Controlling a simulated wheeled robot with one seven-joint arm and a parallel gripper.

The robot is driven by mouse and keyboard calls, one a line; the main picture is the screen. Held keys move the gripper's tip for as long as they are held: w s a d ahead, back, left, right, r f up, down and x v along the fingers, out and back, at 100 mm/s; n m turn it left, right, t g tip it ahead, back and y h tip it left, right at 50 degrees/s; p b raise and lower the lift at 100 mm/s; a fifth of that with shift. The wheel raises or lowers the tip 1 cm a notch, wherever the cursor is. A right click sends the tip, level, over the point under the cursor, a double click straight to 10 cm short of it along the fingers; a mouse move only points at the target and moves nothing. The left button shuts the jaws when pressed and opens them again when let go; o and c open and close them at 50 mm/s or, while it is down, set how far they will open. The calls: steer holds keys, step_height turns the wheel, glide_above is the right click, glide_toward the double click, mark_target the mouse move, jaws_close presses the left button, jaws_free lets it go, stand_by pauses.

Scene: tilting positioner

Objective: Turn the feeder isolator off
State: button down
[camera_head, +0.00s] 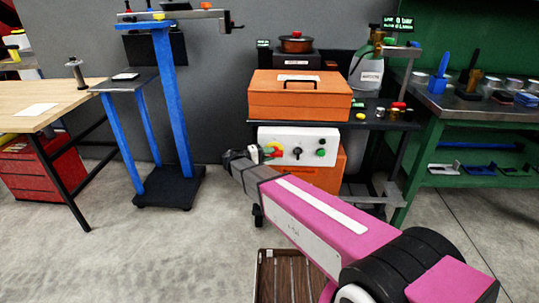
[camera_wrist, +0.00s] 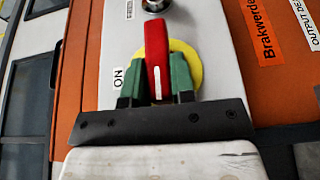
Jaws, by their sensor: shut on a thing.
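The isolator's red rotary handle (camera_wrist: 157,42) sits on a yellow disc (camera_wrist: 192,62) on a light panel. An ON label (camera_wrist: 118,78) is left of the disc in the wrist view. The handle lies upright in that view, its white mark at the lower end. My gripper (camera_wrist: 155,80) is shut on the handle, one green finger on each side of its lower part. In the head view the isolator (camera_head: 273,148) shows at the left of the white panel (camera_head: 310,138), partly covered by my dark gripper (camera_head: 255,158).
The panel also carries a black knob (camera_head: 298,153) and green buttons (camera_head: 320,152). An orange toolbox (camera_head: 300,100) stands on the shelf above. A blue stand (camera_head: 175,100) is to the left, and a green workbench (camera_head: 440,120) to the right. A slatted crate (camera_head: 285,280) is on the floor below my arm.

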stand_by(0.5)
steer(key=c, duration=1)
jaws_free()
steer(key=shift+o, duration=0.2)
steer(key=v, duration=1)
steer(key=shift+s+a, duration=0.15)
steer(key=shift+a, duration=0.25)
steer(key=shift+a+f, duration=0.1)
